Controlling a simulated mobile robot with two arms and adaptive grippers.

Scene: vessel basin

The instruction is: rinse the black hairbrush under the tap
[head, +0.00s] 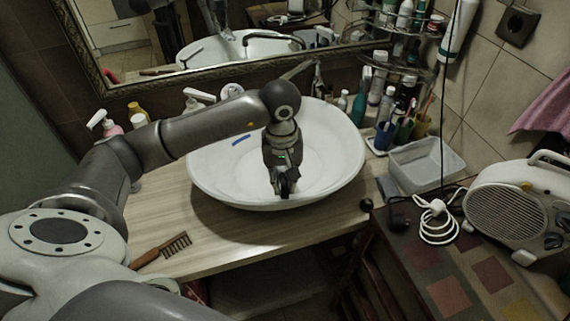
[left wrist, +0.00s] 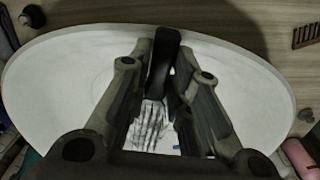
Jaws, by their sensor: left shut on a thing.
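My left gripper (head: 284,190) is over the white basin (head: 340,180), pointing down. It is shut on the black hairbrush, whose dark end (left wrist: 165,60) shows between the fingers in the left wrist view. Most of the hairbrush is hidden by the fingers, and in the head view it blends with the dark gripper. A slanted dark metal part, seemingly the tap (head: 301,70), stands behind the basin, partly hidden by my arm. I cannot see any water running. My right gripper is not in view.
A brown comb-like brush (head: 163,250) lies on the wooden counter (head: 235,245) at the left front. A small blue thing (head: 241,140) is inside the basin. Bottles and cups crowd the right back, beside a grey tub (head: 425,165). A white heater (head: 520,210) stands at right.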

